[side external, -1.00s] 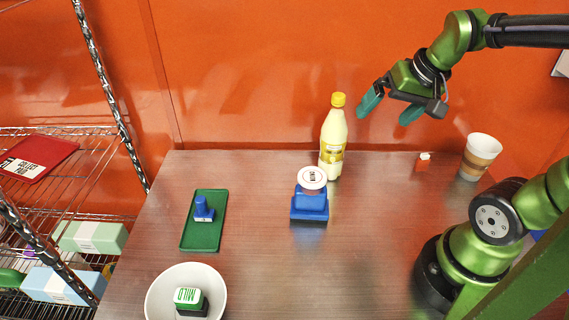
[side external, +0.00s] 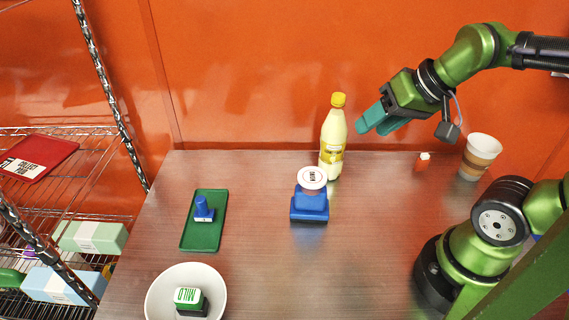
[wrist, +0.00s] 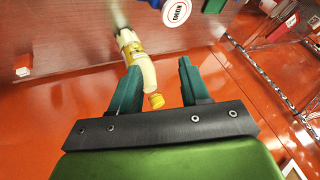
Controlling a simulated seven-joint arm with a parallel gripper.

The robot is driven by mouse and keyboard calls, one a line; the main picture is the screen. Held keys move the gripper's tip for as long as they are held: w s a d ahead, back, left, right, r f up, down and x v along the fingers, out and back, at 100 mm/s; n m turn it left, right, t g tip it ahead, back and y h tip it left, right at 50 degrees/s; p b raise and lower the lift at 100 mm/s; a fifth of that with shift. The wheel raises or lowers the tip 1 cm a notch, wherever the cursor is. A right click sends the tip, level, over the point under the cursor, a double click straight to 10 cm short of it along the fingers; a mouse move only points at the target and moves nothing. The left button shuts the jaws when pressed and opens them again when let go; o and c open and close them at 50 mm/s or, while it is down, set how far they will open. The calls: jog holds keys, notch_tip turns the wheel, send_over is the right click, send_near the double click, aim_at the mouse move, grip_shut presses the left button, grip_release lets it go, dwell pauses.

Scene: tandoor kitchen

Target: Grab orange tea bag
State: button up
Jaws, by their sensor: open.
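A small orange-red item with a white top (side external: 422,163), apparently the orange tea bag, is on the table near the back edge, just left of the striped cup. A small red and white item at the left edge of the wrist view (wrist: 22,70) looks like the same thing. My gripper (side external: 376,122) is open and empty, up in the air above the back of the table, left of and higher than the tea bag. In the wrist view its two fingers (wrist: 158,80) are apart, with the bottle showing beyond the gap.
A yellow-capped bottle (side external: 333,140) stands close to my gripper's left. A striped cup (side external: 481,157) is right of the tea bag. A blue stand with a white round top (side external: 311,195), a green tray (side external: 203,237) and a white bowl (side external: 160,290) are further left.

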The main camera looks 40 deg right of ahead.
jog(key=w+d+f+m+g, duration=0.1)
jog(key=d, duration=0.3)
jog(key=n+g+h, duration=0.1)
jog(key=n+g, duration=0.5)
jog(key=n, duration=1.1)
send_over(424, 155)
notch_tip(424, 155, down, 6)
jog(key=f, duration=0.9)
jog(key=shift+s+a+f, duration=0.1)
jog(key=shift+s+f, duration=0.1)
jog(key=shift+f, duration=0.15)
jog(key=shift+w+f, duration=0.15)
jog(key=shift+f, duration=1.45)
jog(key=shift+w+f, duration=0.1)
jog(key=shift+f, duration=1.45)
grip_shut()
